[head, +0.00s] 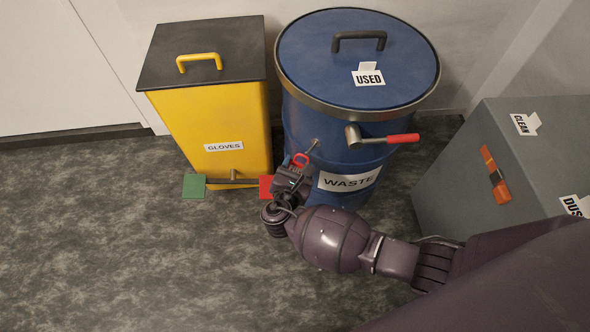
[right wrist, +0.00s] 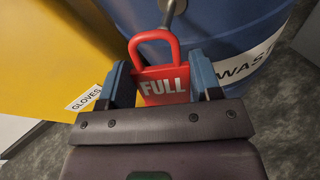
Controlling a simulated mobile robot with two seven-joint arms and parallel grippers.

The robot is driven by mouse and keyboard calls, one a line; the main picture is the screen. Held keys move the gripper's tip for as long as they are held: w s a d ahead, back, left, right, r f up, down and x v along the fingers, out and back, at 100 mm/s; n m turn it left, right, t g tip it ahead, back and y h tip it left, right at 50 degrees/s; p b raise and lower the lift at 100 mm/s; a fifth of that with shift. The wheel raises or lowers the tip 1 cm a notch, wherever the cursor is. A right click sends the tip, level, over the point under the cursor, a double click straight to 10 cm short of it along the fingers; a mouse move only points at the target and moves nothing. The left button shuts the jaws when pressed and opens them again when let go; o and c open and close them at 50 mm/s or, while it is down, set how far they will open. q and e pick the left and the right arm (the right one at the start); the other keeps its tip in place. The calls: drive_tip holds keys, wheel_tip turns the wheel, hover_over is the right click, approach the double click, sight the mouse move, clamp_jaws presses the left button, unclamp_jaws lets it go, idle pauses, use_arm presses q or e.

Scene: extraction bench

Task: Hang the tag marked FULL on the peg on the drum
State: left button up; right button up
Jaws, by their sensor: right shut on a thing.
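The red tag marked FULL (right wrist: 162,86) has a loop on top and stands upright in my right gripper (right wrist: 160,76), which is shut on it. In the head view my right gripper (head: 296,172) is at the front of the blue drum (head: 352,110), with the tag's red loop (head: 301,158) just showing above it. The drum's metal peg (head: 313,146) is right by the loop. In the right wrist view the peg (right wrist: 172,9) comes down to the loop's top; I cannot tell whether the loop is around it. My left gripper is not in view.
A yellow GLOVES bin (head: 215,120) with red and green pedals stands left of the drum. A lever with a red grip (head: 402,138) sticks out of the drum right of the peg. A grey cabinet (head: 455,170) stands at the right. The floor at the left is clear.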

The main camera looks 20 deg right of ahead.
drive_tip(key=shift+w+d+f+b, duration=0.1)
drive_tip(key=shift+w+d+b, duration=0.05)
drive_tip(key=shift+w+d, duration=0.45)
drive_tip(key=shift+w+d+b, duration=0.15)
drive_tip(key=shift+w+d, duration=0.25)
drive_tip(key=shift+d, duration=0.3)
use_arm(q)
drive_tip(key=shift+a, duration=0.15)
use_arm(e)
drive_tip(key=shift+w+d+f, duration=0.35)
drive_tip(key=shift+w+d, duration=0.05)
drive_tip(key=shift+d, duration=0.15)
drive_tip(key=o, duration=1)
drive_tip(key=shift+f, duration=0.1)
use_arm(q)
drive_tip(key=p, duration=0.3)
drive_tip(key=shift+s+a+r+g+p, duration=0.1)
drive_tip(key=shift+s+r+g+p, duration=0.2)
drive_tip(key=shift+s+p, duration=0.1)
use_arm(e)
drive_tip(key=v, duration=1.1)
